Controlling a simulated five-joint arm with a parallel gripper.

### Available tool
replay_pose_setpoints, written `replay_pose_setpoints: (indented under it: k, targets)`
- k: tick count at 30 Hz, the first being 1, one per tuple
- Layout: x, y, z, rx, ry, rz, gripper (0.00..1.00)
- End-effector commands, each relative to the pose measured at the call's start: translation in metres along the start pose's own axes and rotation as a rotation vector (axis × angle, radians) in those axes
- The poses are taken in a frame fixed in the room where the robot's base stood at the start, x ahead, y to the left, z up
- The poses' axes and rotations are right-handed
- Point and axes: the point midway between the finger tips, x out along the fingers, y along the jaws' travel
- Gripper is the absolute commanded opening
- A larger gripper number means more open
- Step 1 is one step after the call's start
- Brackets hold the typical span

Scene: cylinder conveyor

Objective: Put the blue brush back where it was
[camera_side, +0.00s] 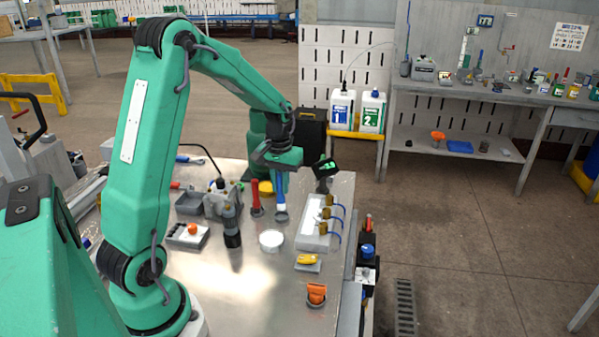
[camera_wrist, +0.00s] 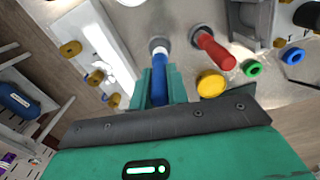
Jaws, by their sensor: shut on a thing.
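The blue brush (camera_side: 280,197) stands roughly upright on the metal bench in the side view, with a round grey piece (camera_side: 281,215) at its lower end. I cannot tell whether this is the brush's holder or part of the brush. My gripper (camera_side: 279,172) is above and shut on the upper part of the blue handle. In the wrist view the blue brush (camera_wrist: 160,80) lies between the green fingers of my gripper (camera_wrist: 162,85), its far end at a grey round piece (camera_wrist: 158,45). The fingers hide part of the handle.
A red-handled tool (camera_side: 256,198) stands close to the left of the brush; it also shows in the wrist view (camera_wrist: 213,48). A yellow round piece (camera_side: 266,188) is near it. A white block with brass fittings (camera_side: 314,225) is to the right. A white round dish (camera_side: 271,240) is in front.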

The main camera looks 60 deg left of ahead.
Motion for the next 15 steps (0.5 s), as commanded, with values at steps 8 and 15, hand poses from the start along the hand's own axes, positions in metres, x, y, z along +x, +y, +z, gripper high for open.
replay_pose_setpoints:
  k: [8,15]
  targets:
    - [0.029,0.0,0.0,0.0,-0.002,0.0,0.0]
    - [0.032,0.0,0.0,0.0,0.0,0.0,0.0]
